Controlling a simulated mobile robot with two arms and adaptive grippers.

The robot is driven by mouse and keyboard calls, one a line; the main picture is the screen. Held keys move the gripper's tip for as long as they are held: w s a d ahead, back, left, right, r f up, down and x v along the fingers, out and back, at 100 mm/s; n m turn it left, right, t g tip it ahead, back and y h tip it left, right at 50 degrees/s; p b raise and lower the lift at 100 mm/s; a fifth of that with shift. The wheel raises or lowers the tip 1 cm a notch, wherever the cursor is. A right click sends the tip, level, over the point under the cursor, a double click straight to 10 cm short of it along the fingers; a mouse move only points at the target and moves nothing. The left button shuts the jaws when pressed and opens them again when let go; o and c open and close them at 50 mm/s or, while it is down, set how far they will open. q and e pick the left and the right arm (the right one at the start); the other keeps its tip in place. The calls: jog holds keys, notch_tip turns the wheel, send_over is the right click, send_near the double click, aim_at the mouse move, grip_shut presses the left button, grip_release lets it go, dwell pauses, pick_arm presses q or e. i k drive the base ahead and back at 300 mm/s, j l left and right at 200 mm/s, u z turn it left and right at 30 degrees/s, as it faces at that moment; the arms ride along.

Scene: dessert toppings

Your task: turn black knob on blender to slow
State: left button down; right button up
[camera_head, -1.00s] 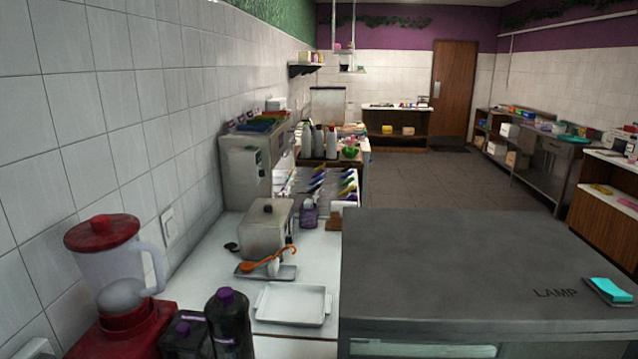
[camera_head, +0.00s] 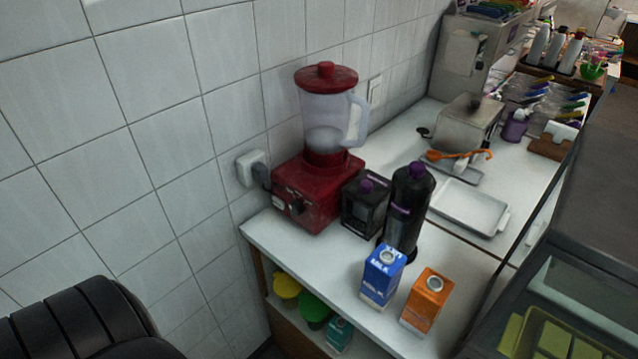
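The blender stands upright on the white counter against the tiled wall. It has a red base (camera_head: 318,190), a clear jug (camera_head: 328,118) and a red lid (camera_head: 326,76). A small dark knob (camera_head: 297,206) shows on the front left face of the base; its setting is too small to read. Neither gripper is in view. A black rounded shape at the lower left is probably part of my own body.
A blue milk carton (camera_head: 382,275) and an orange carton (camera_head: 427,302) are at the counter's front edge. A wall plug (camera_head: 251,168) is left of the base. A tray (camera_head: 468,207) lies behind.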

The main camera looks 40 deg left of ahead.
aim_at(296, 207)
jog(key=u, duration=1.35)
